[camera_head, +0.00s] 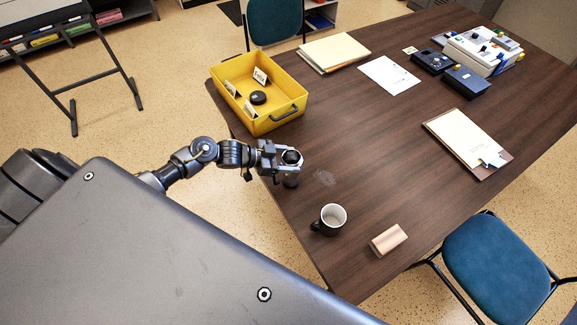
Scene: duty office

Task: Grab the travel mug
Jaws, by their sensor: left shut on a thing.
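The travel mug (291,181) is a dark cylinder with a black lid, near the left edge of the brown table (370,185). My left gripper (288,167) comes in from the left and is shut on the travel mug, around its upper part. The mug looks upright. The gripper's fingers hide part of its body, and I cannot tell whether its base touches the table. My right gripper is not in view.
A black mug with a white inside (332,217) and a wooden block (388,240) stand nearer me. A yellow tray (285,117) is behind the gripper. A clipboard (467,139) lies to the right. The table's middle is clear. A blue chair (497,268) stands at the right.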

